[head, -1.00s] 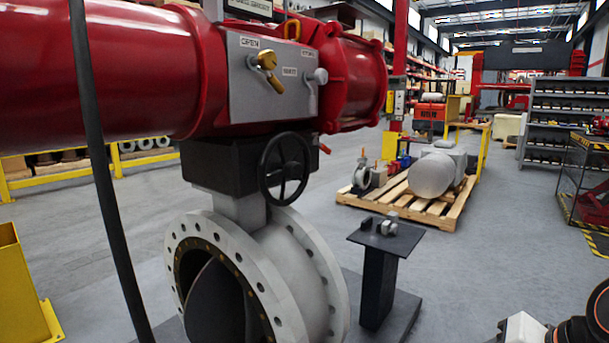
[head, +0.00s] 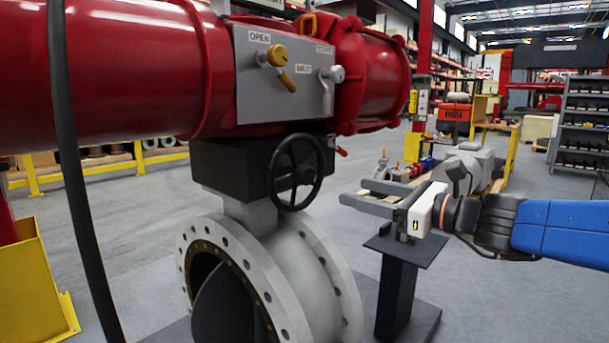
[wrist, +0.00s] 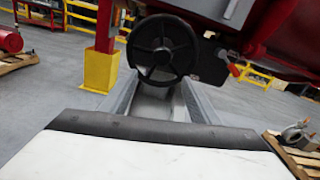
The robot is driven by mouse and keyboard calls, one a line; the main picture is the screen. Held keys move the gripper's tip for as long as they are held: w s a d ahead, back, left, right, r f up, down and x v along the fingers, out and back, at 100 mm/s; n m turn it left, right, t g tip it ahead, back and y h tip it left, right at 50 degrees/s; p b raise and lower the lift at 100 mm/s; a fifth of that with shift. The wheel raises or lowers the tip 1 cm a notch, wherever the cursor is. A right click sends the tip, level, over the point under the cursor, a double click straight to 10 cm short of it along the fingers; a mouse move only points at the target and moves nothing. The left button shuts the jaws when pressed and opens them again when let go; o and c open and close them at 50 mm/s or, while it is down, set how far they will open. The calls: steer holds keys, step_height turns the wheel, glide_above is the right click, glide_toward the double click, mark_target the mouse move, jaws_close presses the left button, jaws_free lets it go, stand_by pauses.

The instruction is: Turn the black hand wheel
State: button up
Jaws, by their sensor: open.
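The black hand wheel (head: 295,172) stands upright on the front of the black gearbox (head: 235,165), under the red actuator. It has a dark rim, spokes and a hub. My gripper (head: 355,197) is to the right of the wheel, apart from it, with its two grey fingers pointing left towards it. The fingers are spread and empty. In the wrist view the wheel (wrist: 163,47) shows face-on at the top centre, beyond and between the two fingers (wrist: 160,100).
The red actuator (head: 130,75) overhangs the wheel, with a grey panel bearing a yellow lever (head: 277,62). The grey flanged valve body (head: 290,270) is below. A dark pedestal (head: 395,295) stands under my gripper. A black vertical hose or pole (head: 70,180) is at left.

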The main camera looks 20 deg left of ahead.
mark_target(310, 176)
steer(key=x, duration=1.8)
steer(key=shift+w+d+r, duration=0.15)
steer(key=shift+w+r, duration=0.1)
steer(key=shift+r, duration=0.05)
steer(key=shift+c, duration=0.3)
jaws_close()
steer(key=shift+n, duration=1.8)
steer(key=shift+o, duration=0.3)
jaws_free()
steer(key=shift+d, duration=0.15)
